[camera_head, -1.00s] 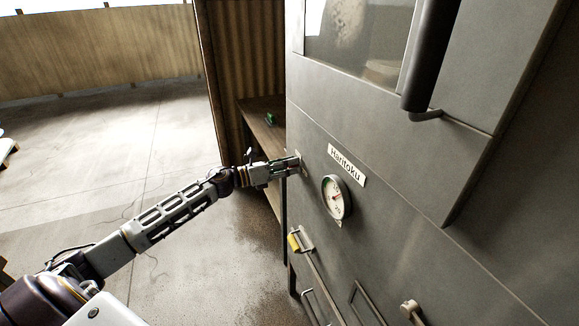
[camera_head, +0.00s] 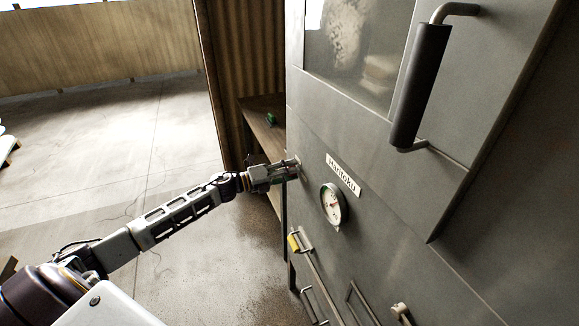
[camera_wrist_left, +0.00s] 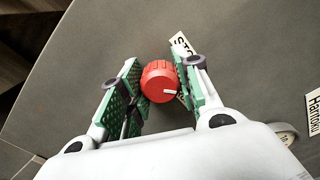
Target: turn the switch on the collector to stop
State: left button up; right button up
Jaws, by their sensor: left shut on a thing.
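The collector (camera_head: 400,200) is a grey metal cabinet filling the right half of the head view. Its switch is a round red knob (camera_wrist_left: 157,78) with a white mark that points right in the left wrist view. A white label (camera_wrist_left: 181,44) reading "STO", partly hidden, sits just above the knob, and another label piece shows beside a finger. My left gripper (camera_wrist_left: 155,92) has its green pads on either side of the knob, shut on it. In the head view my left gripper (camera_head: 292,171) reaches the panel's left edge and hides the knob. My right gripper is not in view.
A "Haritoku" label (camera_head: 343,174) and a round gauge (camera_head: 333,204) are right of the gripper. A large dark handle (camera_head: 420,88) is above, and a yellow-gripped lever (camera_head: 294,243) below. A wooden shelf (camera_head: 262,108) stands behind. Open floor lies left.

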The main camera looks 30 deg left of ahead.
pick_arm(q)
jog(key=n+p, duration=0.2)
jog(key=n, duration=0.1)
jog(key=shift+r+n, duration=0.1)
jog(key=shift+n, duration=0.3)
jog(key=shift+n+p, duration=0.9)
jog(key=n+p, duration=0.1)
jog(key=n, duration=0.2)
jog(key=shift+p, duration=0.4)
jog(key=shift+f+n+p, duration=0.2)
jog(key=shift+n+p, duration=0.15)
jog(key=shift+n, duration=0.35)
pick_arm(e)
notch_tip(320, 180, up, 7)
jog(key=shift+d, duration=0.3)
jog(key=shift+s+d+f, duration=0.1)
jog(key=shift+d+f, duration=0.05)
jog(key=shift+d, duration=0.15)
pick_arm(q)
jog(key=o, duration=1)
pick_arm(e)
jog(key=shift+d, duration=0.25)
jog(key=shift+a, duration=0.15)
pick_arm(q)
jog(key=shift+s+a, duration=0.1)
